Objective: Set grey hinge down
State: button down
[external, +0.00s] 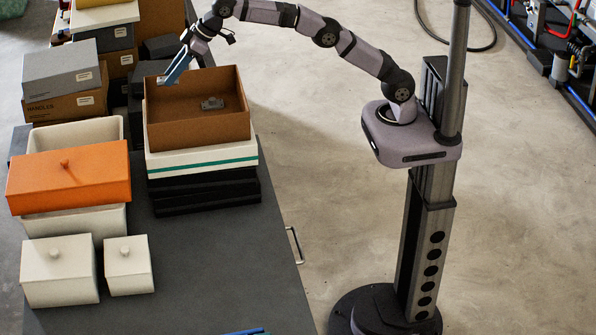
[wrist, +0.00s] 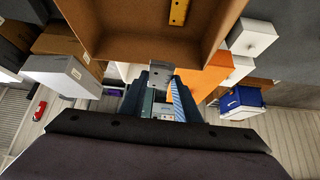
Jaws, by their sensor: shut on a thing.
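My gripper (external: 170,78) is over the far left rim of an open brown box (external: 190,133), tilted downward. In the wrist view my gripper (wrist: 159,82) is shut on a small grey metal piece with holes, the grey hinge (wrist: 160,72), between its fingertips. The hinge is hard to make out in the external view. Another small grey part (external: 211,103) lies on the box floor. The wrist view shows a yellow strip with holes (wrist: 179,11) in the brown box (wrist: 222,28); the external view does not show it.
The brown box sits on a white tray with a green stripe (external: 205,157), above black trays (external: 205,195). An orange lidded bin (external: 70,180) and white lidded boxes (external: 58,270) stand left. Stacked cartons (external: 65,105) stand at back left.

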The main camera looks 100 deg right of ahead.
jog(key=s+a+f+n+y+b, duration=0.1)
jog(key=s+a+f+n+b, duration=0.15)
jog(key=a, duration=0.65)
jog(key=s+a+f+n+y+b, duration=0.1)
jog(key=s+a+f+b, duration=0.2)
jog(key=a, duration=0.6)
jog(key=s+a+f+n+y+b, duration=0.15)
jog(key=a+f, duration=0.35)
jog(key=a, duration=0.5)
jog(key=s+a+f+n+g+y+b, duration=0.1)
jog(key=s+a+f+n+b, duration=0.1)
jog(key=s+a+f, duration=0.2)
jog(key=s+a+f+n+g+y+b, duration=0.1)
jog(key=s+a+f, duration=0.3)
jog(key=a+f, duration=0.6)
notch_tip(320, 180, down, 4)
jog(key=shift+s+f+n+b, duration=0.1)
jog(key=shift+s+n+b, duration=0.25)
jog(key=shift+n+b, duration=0.35)
jog(key=shift+a+y, duration=0.1)
jog(key=shift+y, duration=0.15)
jog(key=shift+f+p, duration=0.4)
jog(key=shift+f, duration=4.5)
